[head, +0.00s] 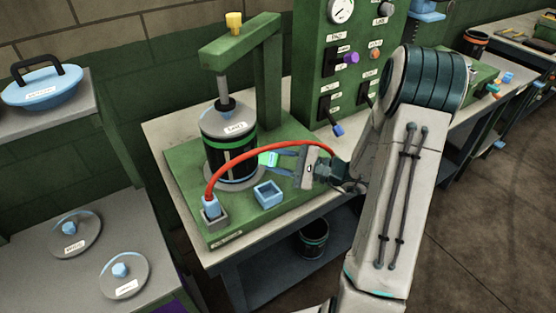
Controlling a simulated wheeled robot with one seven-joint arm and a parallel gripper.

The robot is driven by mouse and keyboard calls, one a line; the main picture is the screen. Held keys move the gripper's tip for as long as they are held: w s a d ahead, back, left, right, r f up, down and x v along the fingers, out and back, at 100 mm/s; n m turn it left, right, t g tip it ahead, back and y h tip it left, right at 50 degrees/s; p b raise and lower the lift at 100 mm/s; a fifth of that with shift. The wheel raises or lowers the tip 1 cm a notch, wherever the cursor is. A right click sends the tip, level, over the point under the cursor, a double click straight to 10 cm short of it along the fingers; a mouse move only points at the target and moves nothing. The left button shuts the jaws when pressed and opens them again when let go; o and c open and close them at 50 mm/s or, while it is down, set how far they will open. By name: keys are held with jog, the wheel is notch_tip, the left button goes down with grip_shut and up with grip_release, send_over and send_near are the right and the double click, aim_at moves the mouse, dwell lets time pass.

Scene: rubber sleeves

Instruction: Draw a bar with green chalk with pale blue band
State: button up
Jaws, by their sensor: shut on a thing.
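My gripper (280,160) is shut on a small bright green piece, which looks like the green chalk (268,158). A pale blue band on it is too small to make out. It is close to the right side of a cylinder (228,122) with a grey top, a dark middle with pale vertical lines, and a green stripe. I cannot tell whether the chalk touches the cylinder. The cylinder stands upright under a green press frame (270,85).
A red hose (290,146) arches over my gripper from a blue fitting (211,206). A small blue open box (267,194) sits on the green base. A green control panel (345,60) stands behind. Round lids (75,235) lie on the left shelf.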

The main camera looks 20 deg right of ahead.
jog(key=shift+x, duration=1)
jog(key=shift+d+b, duration=0.1)
jog(key=shift+b, duration=0.2)
jog(key=shift+w+d+b, duration=0.15)
jog(key=shift+w+d, duration=0.35)
jog(key=shift+w, duration=0.3)
jog(key=shift+w+d+b, duration=0.15)
jog(key=shift+w+d, duration=0.4)
jog(key=shift+w, duration=0.35)
jog(key=shift+a+b, duration=0.1)
jog(key=shift+b, duration=0.25)
jog(key=shift+s+a+b, duration=0.25)
jog(key=shift+s+a, duration=0.3)
jog(key=shift+s, duration=0.3)
jog(key=shift+s+a+b, duration=0.2)
jog(key=shift+s+a, duration=0.35)
jog(key=shift+s, duration=0.3)
jog(key=shift+v, duration=2.95)
jog(key=shift+d, duration=0.1)
